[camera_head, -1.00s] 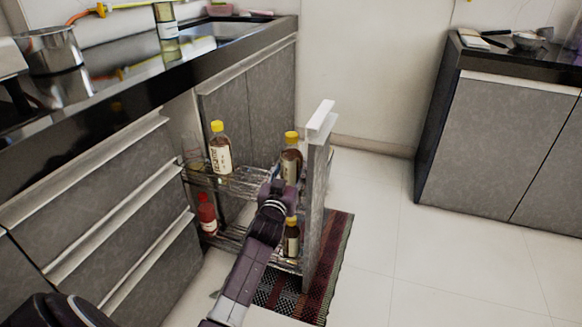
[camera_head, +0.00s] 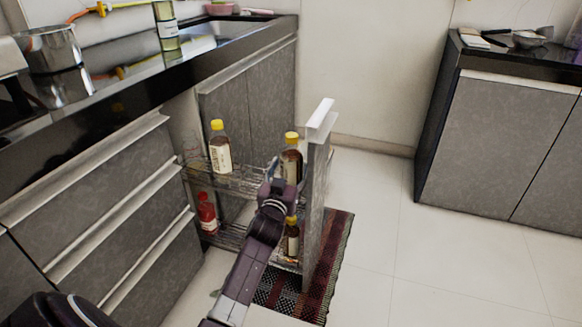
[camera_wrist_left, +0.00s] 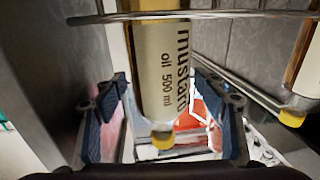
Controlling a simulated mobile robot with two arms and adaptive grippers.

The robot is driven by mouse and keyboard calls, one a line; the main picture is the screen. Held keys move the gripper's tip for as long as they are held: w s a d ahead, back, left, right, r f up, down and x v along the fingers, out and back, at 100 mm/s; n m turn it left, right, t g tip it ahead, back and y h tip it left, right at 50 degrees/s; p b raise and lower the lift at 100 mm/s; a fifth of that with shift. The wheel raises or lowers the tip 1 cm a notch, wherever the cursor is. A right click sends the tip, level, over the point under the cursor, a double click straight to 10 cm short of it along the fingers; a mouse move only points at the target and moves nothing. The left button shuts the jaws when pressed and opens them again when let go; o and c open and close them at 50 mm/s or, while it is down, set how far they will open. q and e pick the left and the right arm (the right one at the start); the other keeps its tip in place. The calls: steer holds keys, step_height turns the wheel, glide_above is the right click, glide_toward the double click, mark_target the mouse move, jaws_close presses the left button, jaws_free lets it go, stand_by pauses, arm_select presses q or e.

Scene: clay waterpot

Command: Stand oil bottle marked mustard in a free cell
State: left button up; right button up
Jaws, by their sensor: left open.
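In the left wrist view, the bottle marked mustard (camera_wrist_left: 160,75) has a pale label reading "oil 500 ml" and a yellow cap at the picture's bottom. It shows between the spread fingers of my open left gripper (camera_wrist_left: 165,115), with gaps on both sides. In the head view, my left gripper (camera_head: 273,172) is at the pull-out rack, close beside the upper right bottle (camera_head: 291,165), which seems to be this one; its label is not readable there. Another yellow-capped bottle (camera_head: 220,155) stands left in the upper basket (camera_head: 238,182). My right gripper is not in view.
The lower basket (camera_head: 230,232) holds a red bottle (camera_head: 207,213) and a yellow-capped bottle (camera_head: 291,240). The rack's front panel (camera_head: 317,200) stands close to my gripper's right. A wire rail (camera_wrist_left: 225,14) crosses the wrist view. The upper basket's middle looks open.

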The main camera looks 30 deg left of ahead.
mark_target(290, 139)
arm_select(q)
step_height(290, 139, up, 10)
steer(key=shift+r, duration=0.1)
stand_by(0.4)
stand_by(0.5)
